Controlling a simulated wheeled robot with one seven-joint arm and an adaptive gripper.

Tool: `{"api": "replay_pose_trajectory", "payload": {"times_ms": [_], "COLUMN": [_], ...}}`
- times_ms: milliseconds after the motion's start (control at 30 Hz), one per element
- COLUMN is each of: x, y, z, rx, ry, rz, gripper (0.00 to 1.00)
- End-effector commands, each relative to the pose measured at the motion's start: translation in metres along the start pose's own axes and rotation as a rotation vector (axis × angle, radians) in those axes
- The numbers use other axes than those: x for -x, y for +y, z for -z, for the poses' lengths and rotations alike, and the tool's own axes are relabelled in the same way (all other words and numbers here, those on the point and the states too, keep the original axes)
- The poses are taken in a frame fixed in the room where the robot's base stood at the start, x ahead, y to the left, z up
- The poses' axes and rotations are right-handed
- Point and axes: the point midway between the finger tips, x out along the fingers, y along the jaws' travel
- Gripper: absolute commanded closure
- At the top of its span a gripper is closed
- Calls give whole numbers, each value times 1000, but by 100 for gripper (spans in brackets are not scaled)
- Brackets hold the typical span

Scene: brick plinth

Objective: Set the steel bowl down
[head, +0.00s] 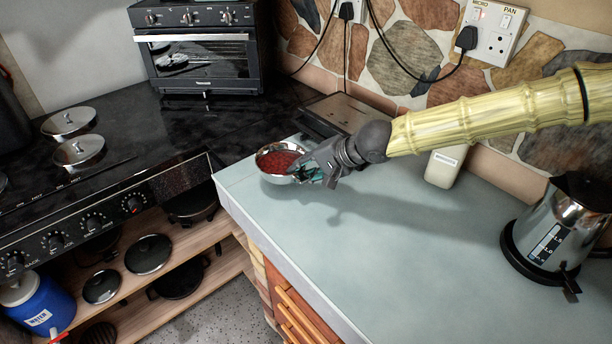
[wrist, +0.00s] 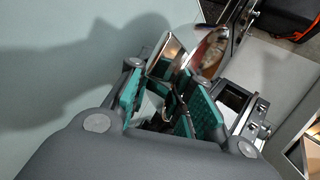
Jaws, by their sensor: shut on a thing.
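The steel bowl (head: 268,175) is a small shiny bowl with red contents. It is at the left end of the pale blue-grey counter (head: 400,240) in the head view. My gripper (head: 306,172) is shut on the right side of its rim. In the wrist view the bowl (wrist: 207,50) shows beyond the teal finger pads of my gripper (wrist: 168,95), partly hidden by them. The bowl looks about level. I cannot tell whether its base touches the counter.
A kettle (head: 556,235) stands on the counter at the right. A white container (head: 443,168) is near the wall. A black cooktop (head: 110,140) with two steel lids and a toaster oven (head: 200,50) are at the left. The counter's middle is clear; its front edge is close to the bowl.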

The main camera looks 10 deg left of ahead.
Motion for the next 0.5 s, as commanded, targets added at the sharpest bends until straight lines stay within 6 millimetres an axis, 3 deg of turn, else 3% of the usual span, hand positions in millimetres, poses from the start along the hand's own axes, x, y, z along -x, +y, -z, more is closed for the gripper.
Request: {"api": "replay_pose_trajectory", "payload": {"times_ms": [200, 500], "x": [5, -18], "y": [2, 27], "z": [8, 7], "rx": [-2, -1], "ry": [1, 0], "rz": [2, 1], "gripper": [100, 100]}}
